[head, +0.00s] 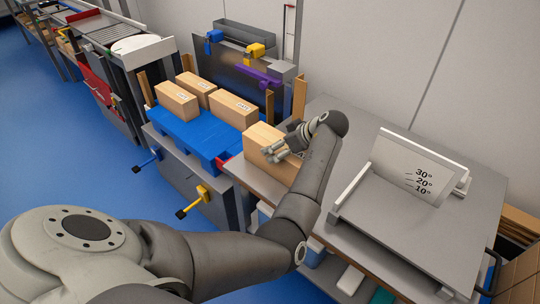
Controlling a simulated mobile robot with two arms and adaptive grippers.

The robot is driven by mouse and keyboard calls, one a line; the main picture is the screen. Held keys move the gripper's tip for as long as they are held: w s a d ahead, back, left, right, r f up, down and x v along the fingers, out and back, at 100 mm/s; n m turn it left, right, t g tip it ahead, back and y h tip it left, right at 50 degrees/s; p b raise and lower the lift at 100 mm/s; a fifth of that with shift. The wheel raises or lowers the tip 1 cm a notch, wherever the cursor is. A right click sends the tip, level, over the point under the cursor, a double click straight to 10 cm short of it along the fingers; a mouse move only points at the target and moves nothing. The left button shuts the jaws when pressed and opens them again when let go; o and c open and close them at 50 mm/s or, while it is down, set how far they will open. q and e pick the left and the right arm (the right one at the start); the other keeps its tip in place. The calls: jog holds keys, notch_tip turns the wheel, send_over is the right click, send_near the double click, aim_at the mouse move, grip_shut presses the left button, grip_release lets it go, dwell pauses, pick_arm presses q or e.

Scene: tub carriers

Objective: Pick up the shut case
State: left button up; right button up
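A light brown case (262,137) stands at the left end of the grey bench, beside the blue platform. Its visible faces look closed, but my gripper covers part of it. My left gripper (279,154) is at the right side of this case, its fingers over or against it; contact and finger opening are unclear. Three similar brown cases with small labels sit on the blue platform: one at the left (177,101), one behind (196,89) and one at the right (233,109). My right gripper is not in view.
The blue platform (185,132) has yellow and blue handles in front. Brown posts and a dark panel (222,65) stand behind it. A grey tilted stand with angle marks (415,170) occupies the bench's right. Bare grey bench top (350,130) lies behind my arm.

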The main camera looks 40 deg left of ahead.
pick_arm(q)
jog(key=shift+d, duration=0.2)
jog(key=shift+d+r, duration=0.15)
jog(key=shift+d, duration=0.05)
jog(key=c, duration=2)
jog(key=shift+w+a+r, duration=0.1)
jog(key=shift+a+r, duration=0.05)
jog(key=shift+r, duration=0.05)
jog(key=shift+c, duration=0.2)
jog(key=shift+a+f, duration=0.1)
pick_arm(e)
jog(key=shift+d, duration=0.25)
